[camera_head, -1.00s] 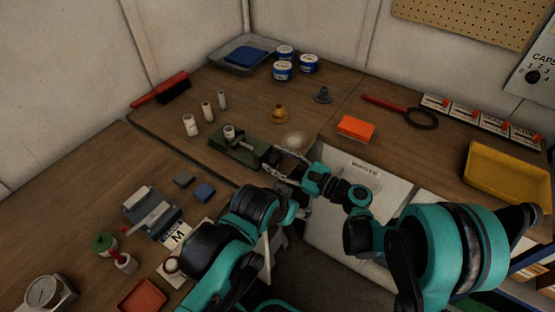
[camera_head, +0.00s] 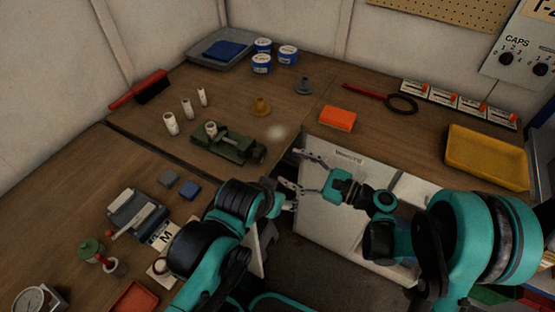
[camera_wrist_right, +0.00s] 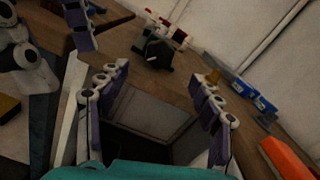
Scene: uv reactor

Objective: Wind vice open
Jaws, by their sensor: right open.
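The green vice (camera_head: 222,146) sits on the wooden bench in the head view, with a small pale cylinder (camera_head: 211,130) at its left part. Its dark screw end (camera_head: 260,155) points right, towards the bench edge. My right gripper (camera_head: 296,169) is open and empty, to the right of the screw end and apart from it. In the right wrist view the vice (camera_wrist_right: 154,46) lies beyond the spread fingers of my right gripper (camera_wrist_right: 158,82). My left gripper (camera_head: 284,198) is just below the right one in the head view; its fingers are hard to make out.
White cylinders (camera_head: 187,108), a brass-coloured funnel-like piece (camera_head: 260,107) and a grey one (camera_head: 304,85) stand behind the vice. An orange block (camera_head: 337,118) and a yellow tray (camera_head: 487,157) lie to the right. A grey device (camera_head: 137,212) stands at the left front.

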